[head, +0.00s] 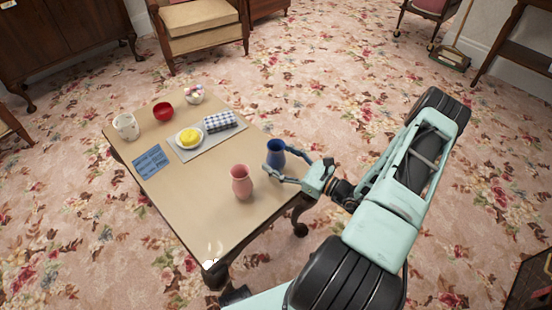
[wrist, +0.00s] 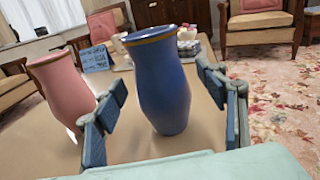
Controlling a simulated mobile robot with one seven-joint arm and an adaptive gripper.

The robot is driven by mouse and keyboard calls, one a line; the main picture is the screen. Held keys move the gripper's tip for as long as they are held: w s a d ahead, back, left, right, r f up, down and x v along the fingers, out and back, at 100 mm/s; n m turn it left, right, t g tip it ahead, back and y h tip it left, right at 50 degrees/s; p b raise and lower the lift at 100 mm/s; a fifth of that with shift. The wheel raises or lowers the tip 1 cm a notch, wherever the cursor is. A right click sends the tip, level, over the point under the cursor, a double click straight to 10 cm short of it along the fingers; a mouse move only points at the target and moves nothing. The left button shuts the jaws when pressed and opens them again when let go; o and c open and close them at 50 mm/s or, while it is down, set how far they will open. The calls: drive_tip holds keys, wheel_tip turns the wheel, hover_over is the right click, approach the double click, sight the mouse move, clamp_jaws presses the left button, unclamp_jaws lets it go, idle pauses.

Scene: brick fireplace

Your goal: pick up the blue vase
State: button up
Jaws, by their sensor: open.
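The blue vase (head: 275,154) stands upright near the right edge of the wooden table (head: 190,215). In the wrist view the blue vase (wrist: 160,85) fills the middle, its gold-coloured rim at the top. My gripper (head: 281,163) is open at the vase, coming from the right. In the wrist view my gripper (wrist: 160,112) has one finger to the left of the vase and one to the right. I see gaps between the fingers and the vase, and no contact.
A pink vase (head: 241,182) stands close by, just left of the left finger in the wrist view (wrist: 65,88). Further back are a plate with yellow food (head: 189,138), a checkered cloth (head: 221,121), a red bowl (head: 163,112) and a blue paper (head: 151,160). The table's front is mostly clear.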

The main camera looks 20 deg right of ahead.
drive_tip(key=shift+w+a, duration=0.35)
drive_tip(key=shift+w, duration=0.15)
drive_tip(key=c, duration=1.4)
drive_tip(key=shift+r, duration=0.15)
drive_tip(key=shift+c, duration=0.2)
